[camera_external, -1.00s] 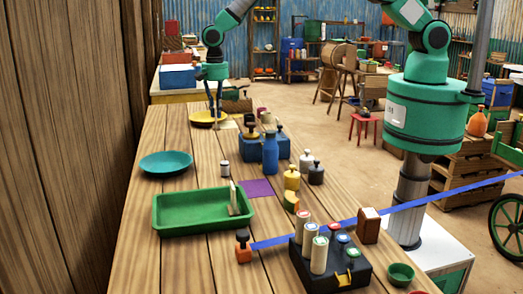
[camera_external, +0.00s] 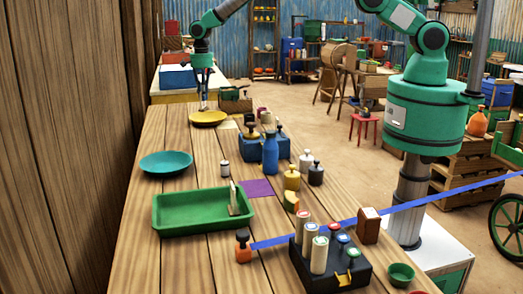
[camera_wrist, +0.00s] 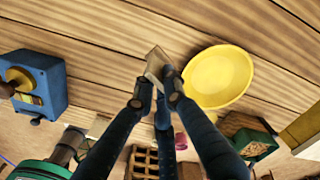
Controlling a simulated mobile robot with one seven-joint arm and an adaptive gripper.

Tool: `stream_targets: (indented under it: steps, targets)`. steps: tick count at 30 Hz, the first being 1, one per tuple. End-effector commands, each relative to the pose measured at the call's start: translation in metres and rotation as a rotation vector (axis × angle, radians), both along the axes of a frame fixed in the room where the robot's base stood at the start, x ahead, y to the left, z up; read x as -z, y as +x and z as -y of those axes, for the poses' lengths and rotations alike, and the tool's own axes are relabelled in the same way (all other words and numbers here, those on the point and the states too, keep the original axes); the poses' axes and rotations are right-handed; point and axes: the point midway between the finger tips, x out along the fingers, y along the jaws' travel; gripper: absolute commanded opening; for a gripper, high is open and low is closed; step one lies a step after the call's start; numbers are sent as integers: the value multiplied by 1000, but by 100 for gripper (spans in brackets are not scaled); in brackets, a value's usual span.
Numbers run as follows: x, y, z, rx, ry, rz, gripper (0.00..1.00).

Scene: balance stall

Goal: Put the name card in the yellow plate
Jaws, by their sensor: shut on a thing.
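My gripper (camera_wrist: 158,88) is shut on a small beige piece, which I take for the name card (camera_wrist: 155,62), in the wrist view. The yellow plate (camera_wrist: 218,77) lies just right of the card there, empty as far as I can see. In the external view, my gripper (camera_external: 203,106) is at the far end of the table, over or just behind the yellow plate (camera_external: 209,119).
A teal plate (camera_external: 166,163) and a green tray (camera_external: 175,213) lie nearer. Bare boards surround the plate's left side.

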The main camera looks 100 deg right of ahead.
Motion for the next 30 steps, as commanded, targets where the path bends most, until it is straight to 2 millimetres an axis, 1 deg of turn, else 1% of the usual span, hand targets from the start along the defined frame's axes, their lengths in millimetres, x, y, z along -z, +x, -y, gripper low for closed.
stream_targets:
  steps: [1, 6, 9, 13, 15, 19, 30]
  targets:
    - [-1, -1, 21, 33, -1, 2, 0]
    - [-5, -9, 82, 140, -1, 2, 0]
    - [-8, -15, 113, 193, -1, 3, 0]
    - [-10, -23, 142, 246, -1, 3, 0]
    - [-11, -26, 153, 266, -1, 2, 0]
    - [-12, -29, 164, 287, -1, 1, 0]
    - [-13, -30, 166, 292, -1, 2, 0]
